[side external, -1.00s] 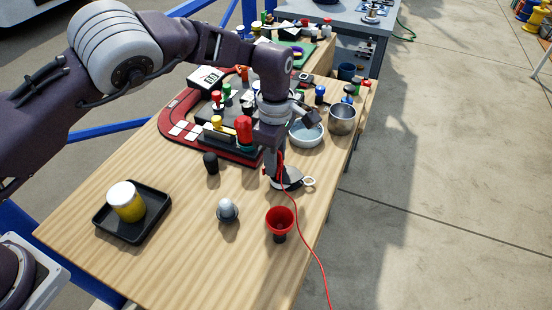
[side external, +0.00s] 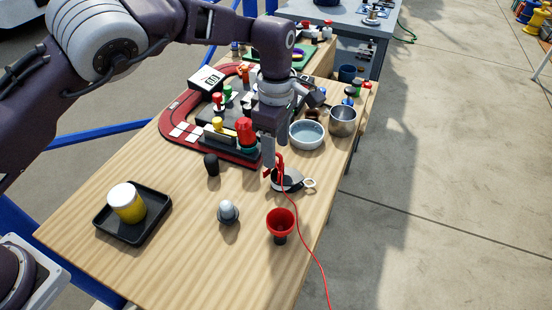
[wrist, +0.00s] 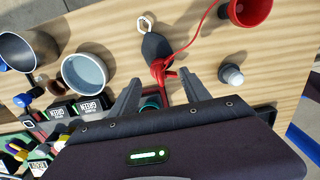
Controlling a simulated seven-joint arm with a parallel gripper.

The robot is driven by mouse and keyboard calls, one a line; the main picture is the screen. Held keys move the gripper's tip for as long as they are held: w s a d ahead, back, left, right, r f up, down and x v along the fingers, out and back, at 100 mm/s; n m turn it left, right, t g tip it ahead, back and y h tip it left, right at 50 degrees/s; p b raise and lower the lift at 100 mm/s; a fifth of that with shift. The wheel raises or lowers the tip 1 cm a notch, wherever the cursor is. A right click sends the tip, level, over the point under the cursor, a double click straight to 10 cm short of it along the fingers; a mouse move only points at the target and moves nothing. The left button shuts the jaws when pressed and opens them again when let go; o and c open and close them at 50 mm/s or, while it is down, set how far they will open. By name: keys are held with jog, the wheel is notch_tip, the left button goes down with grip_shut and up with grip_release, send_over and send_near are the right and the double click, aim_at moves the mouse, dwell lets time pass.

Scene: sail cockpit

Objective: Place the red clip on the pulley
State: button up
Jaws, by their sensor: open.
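The red clip (side external: 279,165), with a thin red cable, stands at the left end of the dark pulley (side external: 292,182) in the side view. In the wrist view the clip (wrist: 161,69) overlaps the near end of the pulley (wrist: 156,46), touching it as far as I can see; whether its jaws grip it I cannot tell. The pulley lies on the wooden table with its metal ring pointing away. My gripper (wrist: 160,88) is open and empty, its fingers spread, just above and beside the clip. In the side view my gripper (side external: 269,160) partly hides the area behind it.
A red funnel (side external: 280,222) and a grey-white bulb (side external: 228,212) stand in front. A black tray (side external: 153,233) holds a yellow jar (side external: 126,203). The cable trails off the front edge.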

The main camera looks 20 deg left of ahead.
notch_tip(320, 180, up, 7)
jog(key=shift+f, duration=0.1)
jog(key=shift+a+r, duration=0.15)
jog(key=shift+r, duration=0.2)
jog(key=s+a+r+m+t+h, duration=0.2)
jog(key=s+a+r+m, duration=0.55)
jog(key=a+r, duration=0.65)
jog(key=s+a+m+t, duration=0.1)
jog(key=s+a+m, duration=0.1)
jog(key=s, duration=0.6)
jog(key=s+a+f+m+t+y, duration=0.1)
jog(key=s+a+m, duration=0.1)
jog(key=s+m, duration=0.3)
jog(key=s+a+f+m+t+y, duration=0.1)
jog(key=s+a+m, duration=0.2)
jog(key=s, duration=0.8)
jog(key=shift+f+t, duration=0.15)
jog(key=shift+t, duration=0.15)
